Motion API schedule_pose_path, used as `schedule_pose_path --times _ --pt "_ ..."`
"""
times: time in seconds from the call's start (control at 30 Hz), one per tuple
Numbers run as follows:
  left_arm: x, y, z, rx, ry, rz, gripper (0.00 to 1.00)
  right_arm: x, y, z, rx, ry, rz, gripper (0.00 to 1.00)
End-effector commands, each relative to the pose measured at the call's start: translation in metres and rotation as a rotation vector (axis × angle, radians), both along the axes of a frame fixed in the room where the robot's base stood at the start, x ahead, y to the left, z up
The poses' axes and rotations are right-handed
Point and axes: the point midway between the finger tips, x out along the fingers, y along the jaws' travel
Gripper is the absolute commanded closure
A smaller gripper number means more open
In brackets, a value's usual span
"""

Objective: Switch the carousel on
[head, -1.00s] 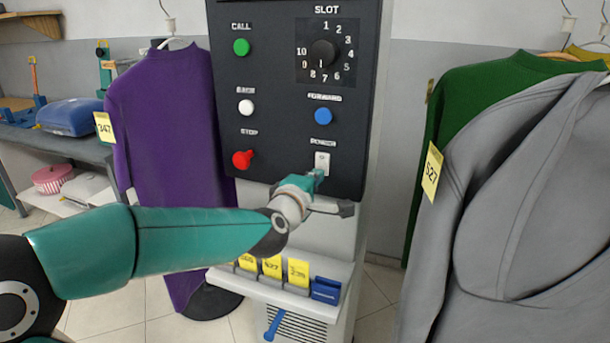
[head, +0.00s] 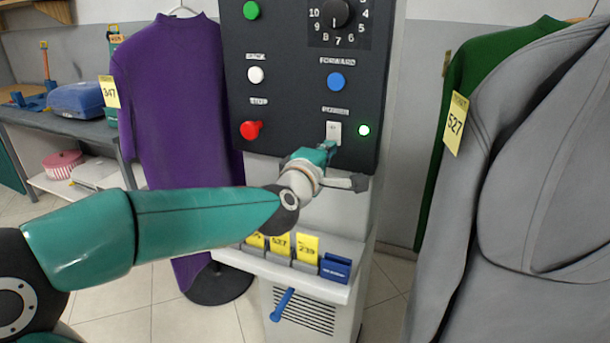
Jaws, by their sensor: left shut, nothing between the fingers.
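The carousel's dark control panel (head: 296,104) stands upright in the middle of the head view. Its power switch (head: 334,129) is a small light plate at the lower right, under a label. A green lamp (head: 364,130) glows to the right of the switch. My left gripper (head: 329,147) is shut and empty, with its tip at the lower edge of the switch plate; I cannot tell whether it touches. The gripper hides the lower part of the switch. My right gripper is not in view.
The panel also has a red stop button (head: 250,130), a white button (head: 256,75), a blue button (head: 337,82) and a slot dial (head: 335,13). Yellow tickets (head: 307,247) stand on a shelf below. Purple (head: 180,100) and grey (head: 530,200) garments hang on either side.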

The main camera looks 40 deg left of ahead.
Motion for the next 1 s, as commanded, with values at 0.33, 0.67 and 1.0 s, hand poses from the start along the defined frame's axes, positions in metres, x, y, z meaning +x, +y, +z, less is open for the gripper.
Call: schedule_pose_path --times 0.33,0.67,1.0 --pt "-0.056 -0.02 -0.009 0.001 -0.002 -0.012 1.0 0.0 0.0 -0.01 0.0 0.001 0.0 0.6" --pt "-0.108 -0.032 -0.015 0.001 -0.001 -0.011 1.0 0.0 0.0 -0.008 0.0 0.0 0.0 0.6" --pt "-0.116 -0.033 -0.018 0.001 0.001 -0.009 1.0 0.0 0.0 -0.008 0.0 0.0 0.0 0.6"
